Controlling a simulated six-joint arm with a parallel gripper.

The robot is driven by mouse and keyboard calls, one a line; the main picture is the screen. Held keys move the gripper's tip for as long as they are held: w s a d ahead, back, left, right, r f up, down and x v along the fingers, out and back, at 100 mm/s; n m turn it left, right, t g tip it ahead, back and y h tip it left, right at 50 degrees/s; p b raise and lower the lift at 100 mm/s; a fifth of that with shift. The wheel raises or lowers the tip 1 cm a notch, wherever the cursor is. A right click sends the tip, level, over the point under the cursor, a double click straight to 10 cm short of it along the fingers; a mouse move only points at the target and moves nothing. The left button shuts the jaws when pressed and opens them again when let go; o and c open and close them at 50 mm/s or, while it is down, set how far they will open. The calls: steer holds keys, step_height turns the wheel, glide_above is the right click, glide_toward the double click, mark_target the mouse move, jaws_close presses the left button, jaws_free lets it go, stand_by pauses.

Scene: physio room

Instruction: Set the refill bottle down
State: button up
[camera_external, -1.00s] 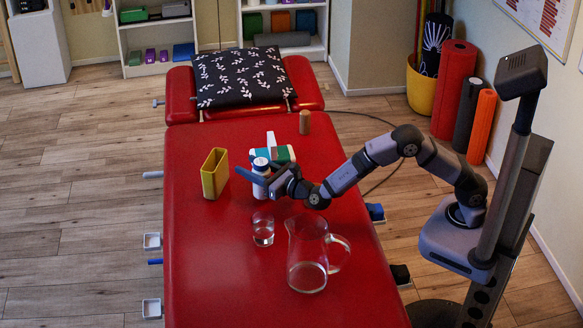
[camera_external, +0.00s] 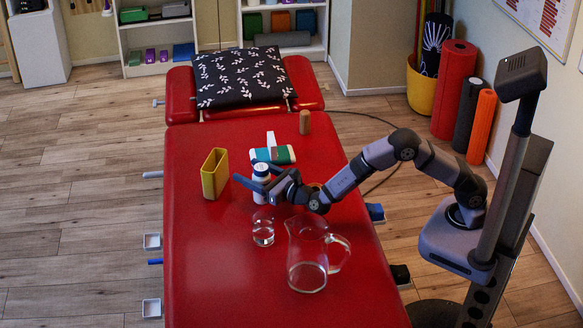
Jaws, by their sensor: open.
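My gripper (camera_external: 262,182) is open around or right beside the bottle, reaching in from the right. One finger crosses in front of the bottle and sticks out to its left. I cannot tell whether the fingers touch it.
A yellow open holder (camera_external: 214,174) stands left of the bottle. A glass (camera_external: 263,232) stands in front, with a clear pitcher (camera_external: 307,258) nearer the camera. A green, white and blue pack (camera_external: 274,154) and a wooden cylinder (camera_external: 305,122) are behind. The table's left front is clear.

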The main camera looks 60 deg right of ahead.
mark_target(269, 179)
steer(key=shift+r, duration=0.15)
steer(key=s, duration=1.2)
steer(key=s+d+r+m+g+h+p, duration=0.2)
steer(key=d+m+g+h+p, duration=0.3)
steer(key=d, duration=0.8)
steer(key=s+d+r+m+g+h+p, duration=0.2)
steer(key=d+m+g+h+p, duration=0.15)
steer(key=d+m, duration=0.6)
steer(key=s+d+r+m+g+p, duration=0.2)
steer(key=s+d+m+g+p, duration=0.45)
steer(key=s+d, duration=0.45)
steer(key=s+a+r+m+g+y+p, duration=0.1)
steer(key=s+a+r+m+y+p, duration=0.1)
steer(key=s+r+m+y+p, duration=0.1)
steer(key=s+a+r+m+g+y+p, duration=0.2)
steer(key=s+m+y+p, duration=0.3)
steer(key=m, duration=0.7)
steer(key=s+r+p, duration=0.1)
steer(key=s+p, duration=0.1)
steer(key=s, duration=0.2)
steer(key=shift+s+a+p, duration=0.25)
steer(key=shift+s+p, duration=0.1)
steer(key=shift+p, duration=0.05)
